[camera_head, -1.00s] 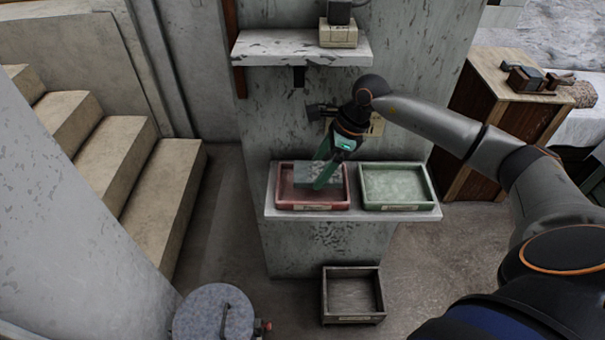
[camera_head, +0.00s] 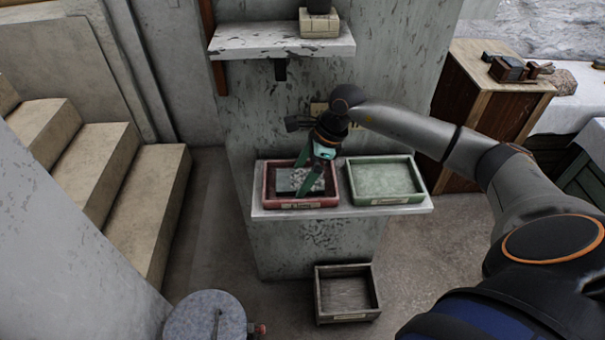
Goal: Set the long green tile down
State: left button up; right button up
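The long green tile (camera_head: 287,181) is a grey-green, speckled slab. It lies level and low inside the red tray (camera_head: 270,199), seemingly at its floor; exact contact is hard to see. My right gripper (camera_head: 307,178) reaches down into this tray from above right, its green fingers on the far and near sides of the tile. The near finger crosses in front of the tile and hides part of its middle. The fingers appear shut on it. My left gripper is not in view.
A pale green tray (camera_head: 386,199) stands empty beside the red one on the ledge (camera_head: 420,206). An empty dark box (camera_head: 347,318) is below on the floor. A shelf (camera_head: 250,43) juts out above left. A round grey stool-like top (camera_head: 205,318) stands at the lower left.

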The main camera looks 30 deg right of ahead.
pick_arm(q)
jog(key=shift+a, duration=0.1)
pick_arm(e)
jog(key=shift+r, duration=0.1)
jog(key=shift+r, duration=0.15)
jog(key=shift+d+r, duration=0.2)
jog(key=shift+r, duration=0.15)
jog(key=v, duration=0.3)
jog(key=shift+s+d+r, duration=0.1)
jog(key=shift+r, duration=0.15)
jog(key=s+d, duration=0.2)
jog(key=d, duration=0.1)
jog(key=s+d+b, duration=0.1)
jog(key=s+d, duration=0.1)
jog(key=d, duration=0.1)
jog(key=s+d+b, duration=0.1)
jog(key=d, duration=0.2)
jog(key=shift+s+r, duration=0.1)
jog(key=shift+s, duration=0.3)
jog(key=shift+s+d+r, duration=0.1)
jog(key=shift+s+d, duration=0.25)
jog(key=shift+d, duration=0.3)
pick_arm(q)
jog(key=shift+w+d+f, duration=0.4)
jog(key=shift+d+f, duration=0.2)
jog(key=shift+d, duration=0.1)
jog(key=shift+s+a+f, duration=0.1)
